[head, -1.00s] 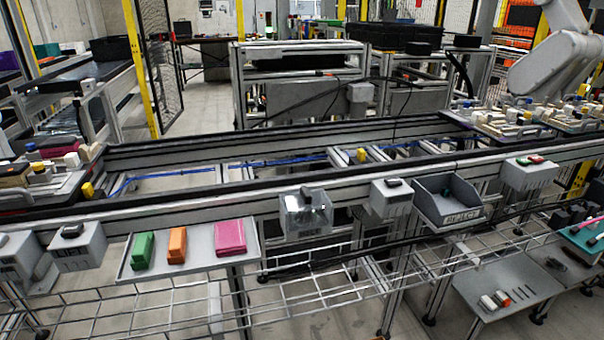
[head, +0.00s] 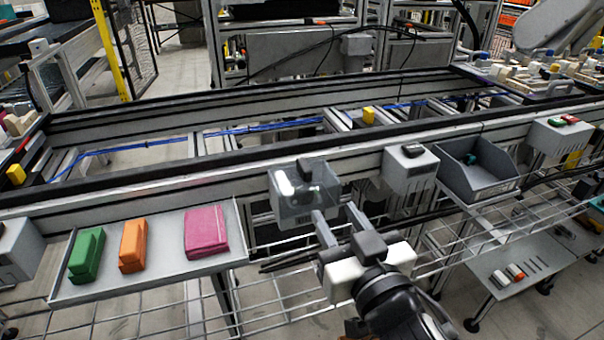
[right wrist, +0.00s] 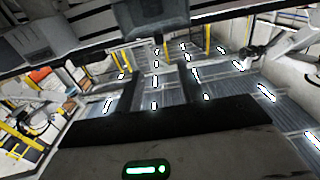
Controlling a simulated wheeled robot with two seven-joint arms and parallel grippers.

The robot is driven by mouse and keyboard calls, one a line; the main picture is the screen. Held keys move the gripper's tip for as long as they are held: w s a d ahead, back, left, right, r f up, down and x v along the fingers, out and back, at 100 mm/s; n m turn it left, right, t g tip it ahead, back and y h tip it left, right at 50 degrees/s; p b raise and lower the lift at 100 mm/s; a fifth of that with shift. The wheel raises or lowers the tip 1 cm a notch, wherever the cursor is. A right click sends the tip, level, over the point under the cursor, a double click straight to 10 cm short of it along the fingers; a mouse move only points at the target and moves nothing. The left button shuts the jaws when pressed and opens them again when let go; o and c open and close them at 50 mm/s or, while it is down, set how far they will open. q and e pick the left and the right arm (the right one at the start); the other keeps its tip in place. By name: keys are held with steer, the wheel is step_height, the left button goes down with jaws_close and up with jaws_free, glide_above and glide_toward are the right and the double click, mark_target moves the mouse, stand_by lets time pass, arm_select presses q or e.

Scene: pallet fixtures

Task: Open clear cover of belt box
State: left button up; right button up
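The belt box (head: 304,206) is a grey box on the front rail of the conveyor in the head view. Its clear cover (head: 290,184) sits over its front and top and looks shut; a dark round part shows through it. My right gripper (head: 334,210) is just below and in front of the box's lower right side. Its two fingers are apart and nothing shows between them. Whether a fingertip touches the cover I cannot tell. The right wrist view does not clearly show the box or the fingers. My left gripper is not in view.
A tray (head: 165,278) with green, orange and pink items is left of the box. A grey button box (head: 409,170) and an open grey bin (head: 478,170) are to the right on the same rail. A wire rack (head: 275,312) runs below.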

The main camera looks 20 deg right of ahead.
mark_target(309, 172)
steer(key=w, duration=0.5)
steer(key=w+p, duration=0.1)
steer(key=w, duration=0.9)
steer(key=shift+w+a, duration=0.25)
steer(key=shift+p, duration=0.3)
jaws_close()
